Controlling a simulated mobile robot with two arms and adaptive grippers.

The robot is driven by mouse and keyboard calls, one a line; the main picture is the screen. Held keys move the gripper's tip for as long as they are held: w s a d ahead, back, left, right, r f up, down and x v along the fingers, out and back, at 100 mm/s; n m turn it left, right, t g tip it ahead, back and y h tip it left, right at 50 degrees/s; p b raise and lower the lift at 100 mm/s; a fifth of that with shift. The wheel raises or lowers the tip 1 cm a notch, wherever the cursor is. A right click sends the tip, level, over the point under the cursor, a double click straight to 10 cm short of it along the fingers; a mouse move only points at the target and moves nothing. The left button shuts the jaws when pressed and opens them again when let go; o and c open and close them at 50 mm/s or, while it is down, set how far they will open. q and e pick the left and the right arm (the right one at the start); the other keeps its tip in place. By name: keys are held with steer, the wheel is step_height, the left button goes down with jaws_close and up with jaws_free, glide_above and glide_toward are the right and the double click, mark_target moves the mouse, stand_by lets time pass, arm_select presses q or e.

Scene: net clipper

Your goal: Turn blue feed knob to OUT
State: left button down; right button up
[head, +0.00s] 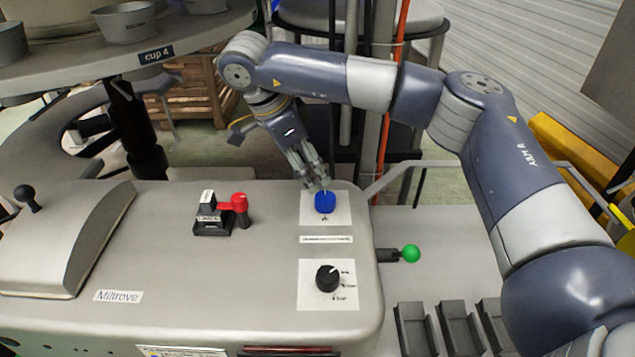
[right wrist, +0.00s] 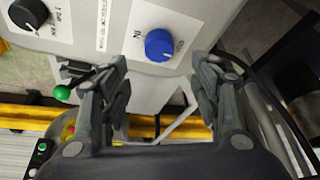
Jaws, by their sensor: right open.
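The blue feed knob (head: 325,202) sits on a white label plate (head: 341,213) near the far right corner of the grey machine top. In the right wrist view the blue knob (right wrist: 159,45) has a white pointer line, with "IN" to its left and lettering to its right that looks like "OUT". My right gripper (head: 318,184) is just behind and above the knob in the head view. In the right wrist view the fingers of the right gripper (right wrist: 160,75) are spread, with the knob showing beyond the gap between them. My left gripper is not in view.
A black knob (head: 328,278) sits nearer on the same machine top (head: 170,250). A red-handled lever (head: 239,203) stands to the left. A green-ball lever (head: 411,253) sticks out at the right side. A round table with cups (head: 124,22) is behind.

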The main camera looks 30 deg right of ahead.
steer(key=shift+v, duration=1.75)
